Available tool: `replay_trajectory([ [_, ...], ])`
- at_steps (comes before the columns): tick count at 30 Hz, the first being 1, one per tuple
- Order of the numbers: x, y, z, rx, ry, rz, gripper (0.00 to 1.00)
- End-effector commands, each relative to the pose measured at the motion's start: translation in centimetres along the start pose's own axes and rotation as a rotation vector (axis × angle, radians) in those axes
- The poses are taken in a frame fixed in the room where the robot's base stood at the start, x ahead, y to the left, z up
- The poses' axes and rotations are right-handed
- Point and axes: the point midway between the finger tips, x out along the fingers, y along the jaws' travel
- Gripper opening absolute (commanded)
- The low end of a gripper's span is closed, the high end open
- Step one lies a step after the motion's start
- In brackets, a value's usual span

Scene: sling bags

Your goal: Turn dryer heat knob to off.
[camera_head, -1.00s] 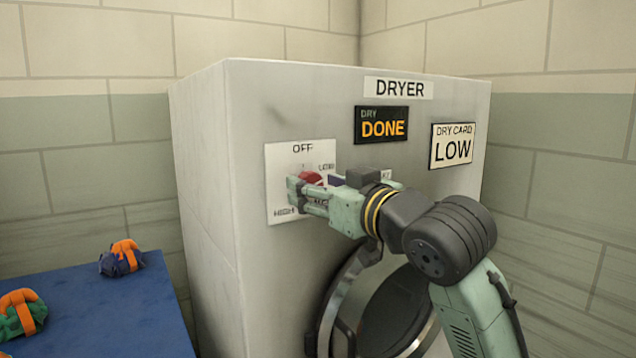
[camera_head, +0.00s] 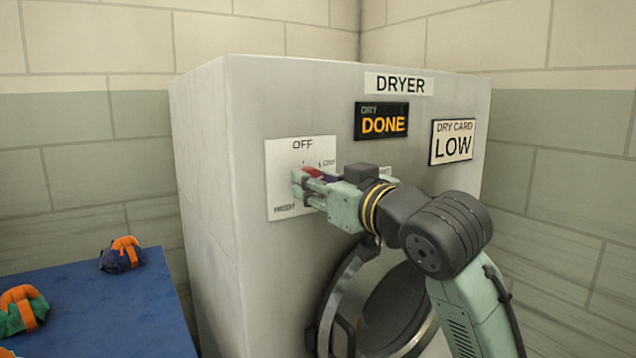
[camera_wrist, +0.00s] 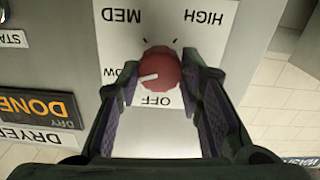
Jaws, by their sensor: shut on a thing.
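The red heat knob (camera_wrist: 160,75) sits on a white dial plate (camera_head: 286,152) on the dryer's front. In the wrist view, which is upside down, its white pointer aims at the LOW label, which my finger partly covers. The OFF label (camera_wrist: 156,100) is below the knob there, with MED and HIGH above it. My gripper (camera_wrist: 160,82) is shut on the knob, one finger on each side. In the head view my gripper (camera_head: 306,186) hides most of the knob (camera_head: 313,171), and OFF stands at the top of the plate.
The dryer (camera_head: 205,170) has a round door (camera_head: 345,300) below my arm. A display (camera_head: 381,121) reads DRY DONE, and a card (camera_head: 452,142) reads DRY CARD LOW.

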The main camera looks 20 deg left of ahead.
Motion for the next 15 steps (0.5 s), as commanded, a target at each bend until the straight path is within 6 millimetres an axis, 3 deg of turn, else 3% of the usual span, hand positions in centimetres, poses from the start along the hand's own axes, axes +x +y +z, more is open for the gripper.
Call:
replay_trajectory([
  [15,0.00,-0.02,0.03,-0.106,0.000,0.000,0.06],
])
